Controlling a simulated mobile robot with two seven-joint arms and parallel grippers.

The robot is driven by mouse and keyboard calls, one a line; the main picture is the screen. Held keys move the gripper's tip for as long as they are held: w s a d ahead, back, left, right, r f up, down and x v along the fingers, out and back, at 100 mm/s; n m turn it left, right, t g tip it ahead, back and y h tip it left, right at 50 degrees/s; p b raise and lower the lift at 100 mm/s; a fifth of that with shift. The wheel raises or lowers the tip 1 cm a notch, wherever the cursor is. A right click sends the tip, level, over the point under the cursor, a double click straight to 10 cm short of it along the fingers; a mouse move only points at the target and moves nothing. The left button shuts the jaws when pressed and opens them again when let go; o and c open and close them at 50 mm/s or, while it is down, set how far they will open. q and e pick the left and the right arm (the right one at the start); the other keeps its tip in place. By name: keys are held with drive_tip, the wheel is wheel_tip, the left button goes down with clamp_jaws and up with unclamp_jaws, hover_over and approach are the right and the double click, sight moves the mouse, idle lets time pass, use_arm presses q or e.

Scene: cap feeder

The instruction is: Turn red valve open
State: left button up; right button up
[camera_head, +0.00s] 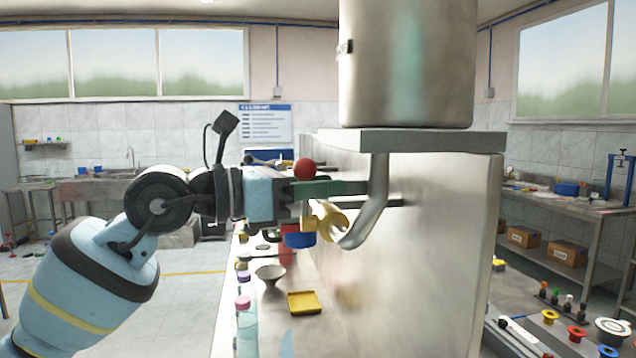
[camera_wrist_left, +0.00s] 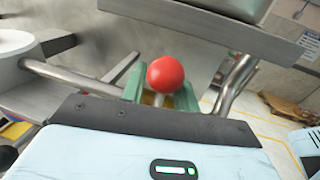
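The red valve knob (camera_head: 304,169) is a red ball at the pipework under the steel tank (camera_head: 408,65). In the left wrist view the red ball (camera_wrist_left: 165,74) sits on a thin stem, just above and between the green fingers. My left gripper (camera_head: 350,188) reaches in from the left, level with the pipe and just below the ball. In the left wrist view its fingers (camera_wrist_left: 160,98) stand apart on either side of the stem, with a gap visible around it. The valve body is largely hidden behind the gripper. My right gripper is not in view.
A curved steel pipe (camera_head: 375,215) and a brass-coloured spout (camera_head: 328,220) are close to the gripper. A steel wall (camera_head: 430,240) stands to the right. Below are a yellow tray (camera_head: 305,302), a grey bowl (camera_head: 270,274) and a bottle with a pink cap (camera_head: 246,325).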

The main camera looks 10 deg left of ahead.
use_arm(q)
clamp_jaws()
drive_tip(key=shift+s, duration=0.1)
idle(0.4)
drive_tip(key=shift+s+d+m, duration=0.1)
drive_tip(key=shift+s+m, duration=0.35)
drive_tip(key=shift+m, duration=0.75)
drive_tip(key=shift+s+d+f+m+h+b, duration=0.15)
drive_tip(key=shift+s+m+h, duration=0.15)
drive_tip(key=shift+m, duration=0.5)
drive_tip(key=shift+s+d+m+h+b, duration=0.15)
drive_tip(key=shift+s+m, duration=0.1)
drive_tip(key=shift+m, duration=0.55)
drive_tip(key=shift+s+f+m+h+b, duration=0.1)
drive_tip(key=shift+s+m+h, duration=0.2)
drive_tip(key=shift+m, duration=0.5)
